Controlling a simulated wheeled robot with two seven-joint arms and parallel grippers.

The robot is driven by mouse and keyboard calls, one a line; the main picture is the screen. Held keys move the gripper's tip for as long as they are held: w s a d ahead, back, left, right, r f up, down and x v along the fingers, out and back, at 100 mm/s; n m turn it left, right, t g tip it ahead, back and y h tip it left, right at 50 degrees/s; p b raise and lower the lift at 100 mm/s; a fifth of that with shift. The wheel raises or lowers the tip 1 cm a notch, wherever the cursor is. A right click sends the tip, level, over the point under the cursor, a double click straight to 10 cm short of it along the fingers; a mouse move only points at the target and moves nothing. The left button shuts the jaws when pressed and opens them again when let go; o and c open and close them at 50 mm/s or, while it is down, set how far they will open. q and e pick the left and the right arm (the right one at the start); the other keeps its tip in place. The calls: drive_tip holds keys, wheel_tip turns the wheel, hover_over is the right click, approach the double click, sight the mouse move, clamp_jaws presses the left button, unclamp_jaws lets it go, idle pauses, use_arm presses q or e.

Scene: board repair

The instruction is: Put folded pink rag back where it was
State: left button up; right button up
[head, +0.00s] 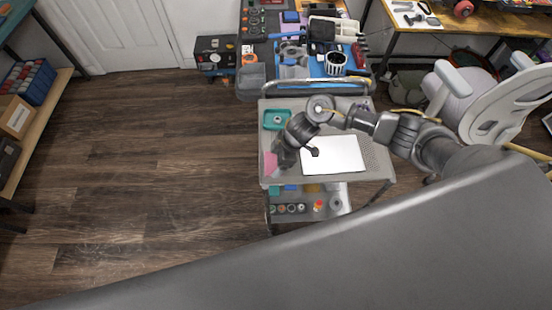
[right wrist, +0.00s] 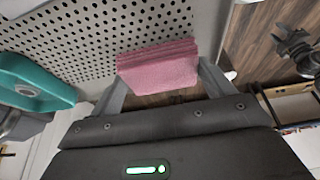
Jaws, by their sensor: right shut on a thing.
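The folded pink rag (head: 270,163) shows at the left front edge of the grey cart top (head: 374,155). In the right wrist view the rag (right wrist: 158,68) is a neat stack of layers between my two finger pads. My right gripper (right wrist: 160,80) is shut on it. In the head view my right gripper (head: 279,160) points down at that edge, and my wrist hides part of the rag. I cannot tell whether the rag touches the cart top. My left gripper is not seen.
A teal tray (head: 267,124) lies on the cart behind the rag; it also shows in the right wrist view (right wrist: 30,86). A white sheet-like panel (head: 340,153) lies right of my gripper. A lower shelf (head: 290,218) holds small parts. Open floor (head: 150,170) lies left.

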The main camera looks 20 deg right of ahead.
drive_tip(key=shift+f, duration=0.15)
drive_tip(key=o, duration=0.9)
drive_tip(key=shift+r, duration=0.3)
drive_tip(key=v, duration=1.1)
drive_tip(key=shift+d+r, duration=0.2)
drive_tip(key=shift+r, duration=0.2)
